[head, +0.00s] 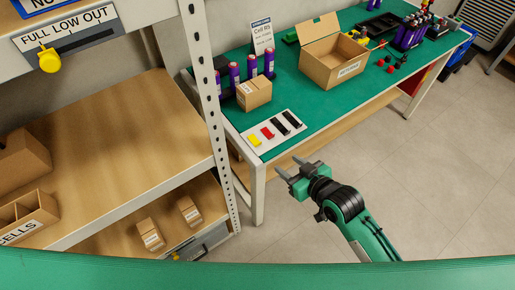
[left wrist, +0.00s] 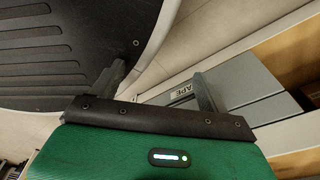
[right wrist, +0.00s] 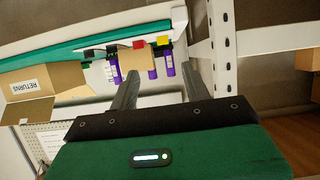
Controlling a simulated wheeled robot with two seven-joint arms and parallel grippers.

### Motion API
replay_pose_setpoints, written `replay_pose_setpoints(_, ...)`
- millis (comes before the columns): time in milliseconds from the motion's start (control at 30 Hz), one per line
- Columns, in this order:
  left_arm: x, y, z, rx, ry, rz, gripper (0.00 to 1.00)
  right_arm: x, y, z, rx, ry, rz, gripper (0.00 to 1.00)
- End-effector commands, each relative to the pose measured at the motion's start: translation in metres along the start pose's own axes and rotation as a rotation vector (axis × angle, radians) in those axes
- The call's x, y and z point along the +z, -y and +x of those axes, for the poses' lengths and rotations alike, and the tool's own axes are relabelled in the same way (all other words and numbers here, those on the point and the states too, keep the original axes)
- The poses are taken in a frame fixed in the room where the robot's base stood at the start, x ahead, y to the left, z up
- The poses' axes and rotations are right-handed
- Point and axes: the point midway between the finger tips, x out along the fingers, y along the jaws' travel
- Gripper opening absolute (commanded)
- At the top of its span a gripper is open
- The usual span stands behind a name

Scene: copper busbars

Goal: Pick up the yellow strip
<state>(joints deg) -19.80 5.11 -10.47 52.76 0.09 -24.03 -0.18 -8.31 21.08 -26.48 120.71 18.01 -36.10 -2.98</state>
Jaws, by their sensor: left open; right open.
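The yellow strip (head: 254,140) lies at the left end of a white plate (head: 275,143) on the near corner of the green-topped bench, beside a red strip (head: 267,133) and black strips (head: 291,121). In the right wrist view the yellow strip (right wrist: 163,40) shows small, beyond the fingers. My right gripper (head: 292,174) is open and empty, in front of the bench edge, apart from the plate and strips. Its fingers also show in the right wrist view (right wrist: 158,92). My left gripper (left wrist: 156,88) is open and empty in the left wrist view, and out of the head view.
A small carton (head: 254,95) and purple cells stand behind the plate. A larger open carton (head: 335,65) is on the bench (head: 300,85). A metal shelf post (head: 208,90) rises left of the bench, with wooden shelves beyond. A grey drawer unit (left wrist: 235,92) is near my left gripper.

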Motion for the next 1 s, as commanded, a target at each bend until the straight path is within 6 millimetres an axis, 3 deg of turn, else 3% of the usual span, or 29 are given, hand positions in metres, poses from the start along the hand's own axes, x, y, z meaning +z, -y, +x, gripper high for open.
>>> replay_pose_setpoints(167, 0.005, -0.002, -0.001, 0.002, 0.004, -0.001, 0.78, -0.009, 0.003, 0.013, -0.007, -0.013, -0.004, 0.48)
replay_pose_setpoints(500, 0.008, -0.004, -0.001, 0.004, 0.008, -0.002, 0.78, -0.008, 0.003, 0.074, -0.006, -0.011, -0.004, 0.48)
replay_pose_setpoints(767, -0.004, 0.001, -0.002, -0.001, -0.007, -0.001, 0.78, -0.008, 0.004, 0.091, -0.007, -0.010, -0.003, 0.48)
replay_pose_setpoints(1000, -0.001, 0.008, -0.002, -0.008, -0.009, 0.003, 0.78, -0.008, 0.006, 0.124, -0.007, -0.011, -0.003, 0.48)
